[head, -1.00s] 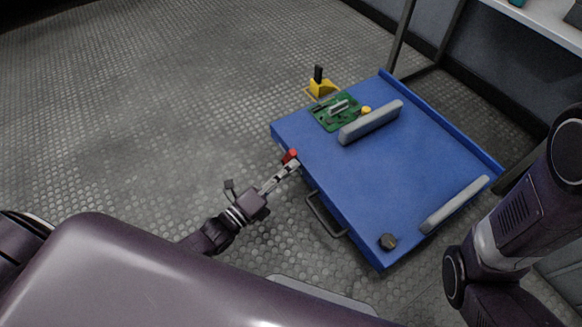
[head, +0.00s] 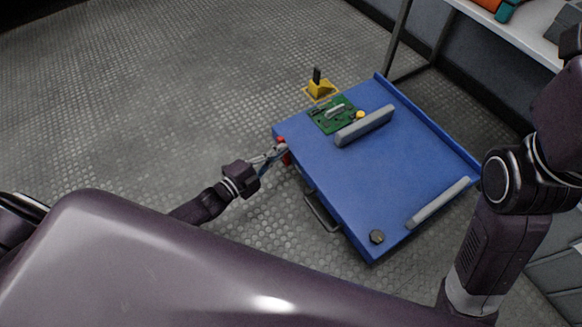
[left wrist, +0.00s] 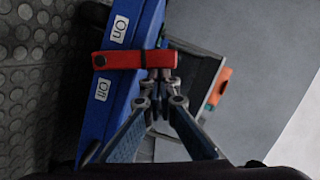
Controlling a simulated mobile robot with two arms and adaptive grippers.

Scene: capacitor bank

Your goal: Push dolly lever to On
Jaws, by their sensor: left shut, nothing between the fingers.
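The blue dolly (head: 385,175) stands on the floor, with a red lever (head: 285,157) at its left edge. In the left wrist view the red lever (left wrist: 118,60) lies crosswise between the On label (left wrist: 120,29) and the Off label (left wrist: 102,89) on the blue edge. My left gripper (head: 280,150) is shut and empty at the lever. In the left wrist view its fingertips (left wrist: 161,78) are close to the lever's right end, on the Off label's side. I cannot tell whether they touch. My right arm is at the right, but its gripper is not in view.
The floor at the left is clear.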

